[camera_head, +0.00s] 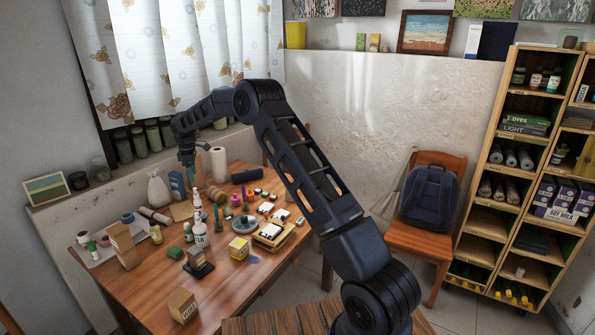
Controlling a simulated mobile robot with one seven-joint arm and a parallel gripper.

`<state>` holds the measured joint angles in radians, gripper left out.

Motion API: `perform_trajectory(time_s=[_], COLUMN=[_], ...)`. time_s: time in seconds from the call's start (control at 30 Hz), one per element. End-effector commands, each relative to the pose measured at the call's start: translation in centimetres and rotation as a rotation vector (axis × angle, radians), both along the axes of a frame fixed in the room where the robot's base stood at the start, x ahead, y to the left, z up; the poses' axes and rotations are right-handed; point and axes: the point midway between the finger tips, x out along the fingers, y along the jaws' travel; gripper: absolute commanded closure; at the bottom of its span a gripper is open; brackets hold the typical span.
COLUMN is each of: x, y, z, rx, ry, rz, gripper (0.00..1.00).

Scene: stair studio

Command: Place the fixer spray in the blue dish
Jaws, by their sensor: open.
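My gripper (187,158) hangs at the far left end of my arm, pointing down above the back of the wooden table (150,290). It is small in the picture and its fingers appear empty. A white bottle (200,237) with a dark label stands upright near the table's middle; I cannot read whether it is the fixer spray. A dark, round, shallow dish-like thing (243,226) lies to its right, its colour unclear. I cannot tell for sure which thing is the blue dish. My gripper is above and behind the white bottle, apart from it.
The table is crowded. A blue box (178,184), a white sack (158,190) and a white roll (219,164) stand near my gripper. Cardboard boxes (182,306) are at the front and left. A chair with a backpack (430,197) and shelves (520,170) are right.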

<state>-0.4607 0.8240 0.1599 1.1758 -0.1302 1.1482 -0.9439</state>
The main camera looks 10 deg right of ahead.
Motion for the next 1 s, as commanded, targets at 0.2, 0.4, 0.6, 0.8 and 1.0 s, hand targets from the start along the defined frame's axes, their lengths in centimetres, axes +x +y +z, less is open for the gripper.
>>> perform_trajectory(time_s=[0.2,0.4,0.6,0.8,1.0], x=[-0.9,-3.2,-6.4,-10.4,-15.2], y=[-3.5,-9.0,-14.5,-20.1,-25.3], z=[4.5,10.6,15.8,20.2,23.5], rx=[0.006,0.016,0.029,0.045,0.065], ry=[-0.026,-0.063,-0.097,-0.13,-0.161], rz=[-0.078,-0.209,-0.341,-0.48,-0.619], gripper=[0.45,0.45,0.45,0.45,0.45])
